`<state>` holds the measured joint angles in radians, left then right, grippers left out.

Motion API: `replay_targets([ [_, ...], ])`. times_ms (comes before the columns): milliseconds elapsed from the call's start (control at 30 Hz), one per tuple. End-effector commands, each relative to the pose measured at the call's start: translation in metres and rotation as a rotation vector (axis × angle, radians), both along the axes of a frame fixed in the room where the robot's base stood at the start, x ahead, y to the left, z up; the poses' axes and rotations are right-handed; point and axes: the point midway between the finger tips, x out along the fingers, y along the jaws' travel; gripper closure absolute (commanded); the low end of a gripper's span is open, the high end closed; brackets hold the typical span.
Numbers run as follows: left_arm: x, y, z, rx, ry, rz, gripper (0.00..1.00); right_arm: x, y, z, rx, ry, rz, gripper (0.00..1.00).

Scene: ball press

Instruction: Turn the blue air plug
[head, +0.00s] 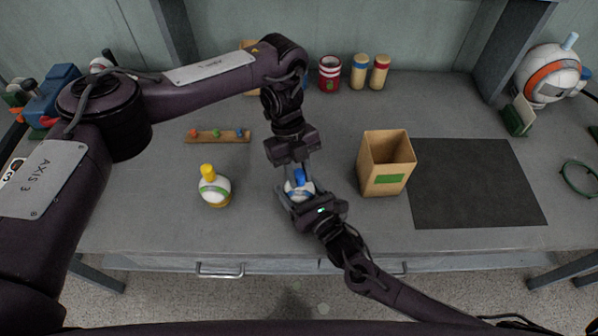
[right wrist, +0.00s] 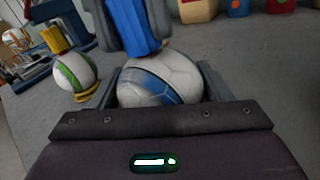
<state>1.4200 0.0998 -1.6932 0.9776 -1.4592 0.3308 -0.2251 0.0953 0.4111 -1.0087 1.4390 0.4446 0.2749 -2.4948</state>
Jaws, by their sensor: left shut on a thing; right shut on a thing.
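The blue air plug (head: 300,177) stands upright on top of a white ball with a blue band (head: 297,193), near the middle of the table. In the right wrist view the plug (right wrist: 138,28) is a ribbed blue cylinder above the ball (right wrist: 165,78). My left gripper (head: 299,172) comes down from above and is shut on the blue plug. My right gripper (head: 299,196) comes from the front and is shut around the ball's sides. The ball's lower part is hidden by the right gripper.
A white ball with a green band and yellow plug (head: 214,188) stands to the left. An open tan box (head: 387,170) with a green label and a dark mat (head: 476,185) lie to the right. A pegged wooden strip (head: 217,136) and several canisters (head: 330,74) are farther back.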

Motion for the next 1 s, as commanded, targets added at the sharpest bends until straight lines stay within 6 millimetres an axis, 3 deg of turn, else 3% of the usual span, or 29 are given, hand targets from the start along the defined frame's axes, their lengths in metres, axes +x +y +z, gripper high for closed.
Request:
replay_targets([
  [33,0.0004,-0.0032,0.0044,-0.002,-0.002,-0.047,0.99,-0.0026,-0.0025,-0.0088,-0.015,0.017,-0.001,0.52],
  [500,0.0,-0.0028,0.0041,-0.003,0.001,-0.413,0.99,-0.0037,-0.0019,-0.0096,-0.016,0.02,0.002,0.52],
  [1000,0.0001,-0.0025,0.0043,-0.007,0.002,-0.543,0.99,-0.0044,-0.0014,-0.0102,-0.015,0.021,0.003,0.52],
])
